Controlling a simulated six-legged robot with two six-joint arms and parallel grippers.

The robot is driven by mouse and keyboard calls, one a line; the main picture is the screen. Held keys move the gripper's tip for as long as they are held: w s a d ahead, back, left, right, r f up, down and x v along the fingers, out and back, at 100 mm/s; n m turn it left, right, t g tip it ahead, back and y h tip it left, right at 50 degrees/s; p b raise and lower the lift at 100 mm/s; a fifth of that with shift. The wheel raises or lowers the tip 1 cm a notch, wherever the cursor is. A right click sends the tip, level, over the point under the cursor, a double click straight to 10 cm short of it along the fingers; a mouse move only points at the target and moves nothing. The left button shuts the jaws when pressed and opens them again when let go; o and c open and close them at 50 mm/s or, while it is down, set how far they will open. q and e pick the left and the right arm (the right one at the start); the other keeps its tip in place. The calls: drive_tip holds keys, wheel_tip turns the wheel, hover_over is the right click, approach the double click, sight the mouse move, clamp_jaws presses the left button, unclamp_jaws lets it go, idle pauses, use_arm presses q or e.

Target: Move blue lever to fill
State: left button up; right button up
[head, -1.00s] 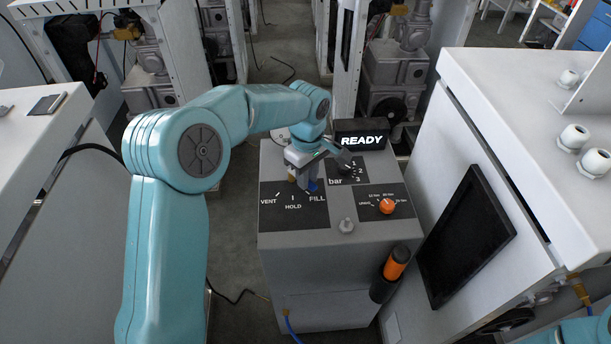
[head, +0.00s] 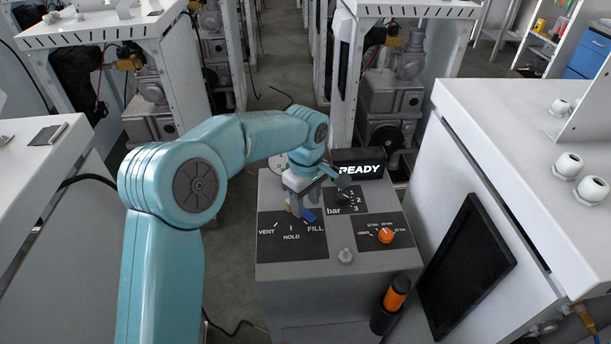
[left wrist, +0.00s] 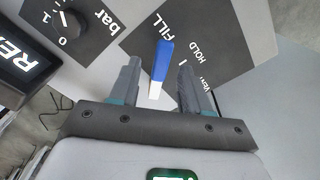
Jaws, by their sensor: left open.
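The blue lever (left wrist: 162,60) with a white base stands on the dark VENT/HOLD/FILL panel (head: 290,247). My left gripper (left wrist: 158,76) is over the lever, with one finger on each side of it and visible gaps. In the left wrist view the lever's blue tip is near the HOLD and FILL words; its exact setting is hard to tell. In the head view my left gripper (head: 303,207) partly hides the lever (head: 308,215).
The grey dispenser top also holds a black bar knob (head: 342,199), an orange knob (head: 386,236), a small grey knob (head: 346,256) and a READY display (head: 359,165). An orange-black handle (head: 394,296) is on its front. White cabinets flank it; a dark screen (head: 466,267) leans at right.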

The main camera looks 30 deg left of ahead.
sight(305, 212)
use_arm(q)
wheel_tip(305, 212, up, 15)
drive_tip(key=p, duration=0.1)
drive_tip(key=shift+s+f, duration=0.15)
idle(0.5)
